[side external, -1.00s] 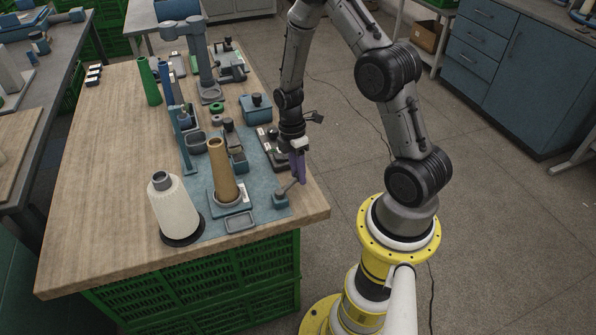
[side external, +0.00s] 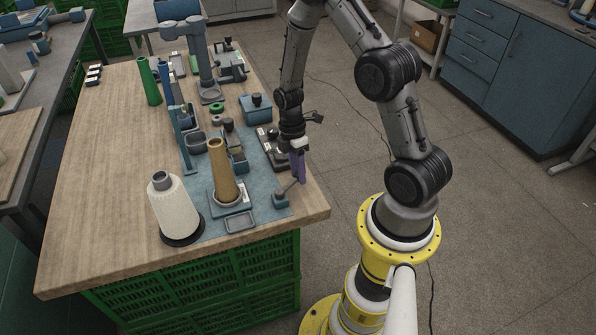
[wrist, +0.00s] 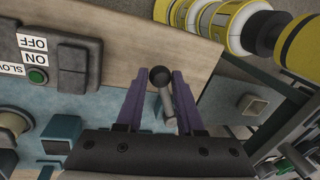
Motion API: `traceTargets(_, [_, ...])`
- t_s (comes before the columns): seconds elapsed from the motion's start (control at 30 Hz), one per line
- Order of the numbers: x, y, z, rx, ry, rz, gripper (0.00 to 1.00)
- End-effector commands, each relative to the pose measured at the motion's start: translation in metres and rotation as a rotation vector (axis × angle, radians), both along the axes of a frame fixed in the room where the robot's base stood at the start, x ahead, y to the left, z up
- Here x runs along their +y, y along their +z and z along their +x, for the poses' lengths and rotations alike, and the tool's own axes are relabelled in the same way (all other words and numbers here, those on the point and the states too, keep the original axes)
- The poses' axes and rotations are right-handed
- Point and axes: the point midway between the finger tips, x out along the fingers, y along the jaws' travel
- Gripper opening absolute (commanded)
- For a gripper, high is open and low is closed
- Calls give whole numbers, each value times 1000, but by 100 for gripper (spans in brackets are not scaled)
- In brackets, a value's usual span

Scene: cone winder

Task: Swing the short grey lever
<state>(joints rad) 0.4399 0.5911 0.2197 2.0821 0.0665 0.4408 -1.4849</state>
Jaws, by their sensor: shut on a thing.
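The short grey lever (wrist: 166,101) with a dark round knob (wrist: 160,77) shows in the wrist view between the two purple fingers of my gripper (wrist: 168,85). In the side view the lever (side external: 286,189) rises at a slant from a small blue base (side external: 280,199) near the table's right front edge. My gripper (side external: 299,170) points down there, with its fingers at the lever's upper end. The fingers are shut on the lever near its knob. The knob is hidden behind the fingers in the side view.
A brown cone (side external: 222,172) stands on the winder left of the lever, and a cream yarn cone (side external: 176,207) stands farther left. A shallow grey tray (side external: 240,221) lies in front. A switch box (wrist: 56,60) marked ON and OFF is near my gripper. Bare wood lies at the table's left.

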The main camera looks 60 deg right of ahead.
Motion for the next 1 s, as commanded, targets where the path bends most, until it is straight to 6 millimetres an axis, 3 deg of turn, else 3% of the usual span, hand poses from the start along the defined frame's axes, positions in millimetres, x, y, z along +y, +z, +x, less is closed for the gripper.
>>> traceTargets(0.57, [-1,1,5,-2,55,-1,0])
traceTargets(1.0, [-1,1,34,-3,399,-3,0])
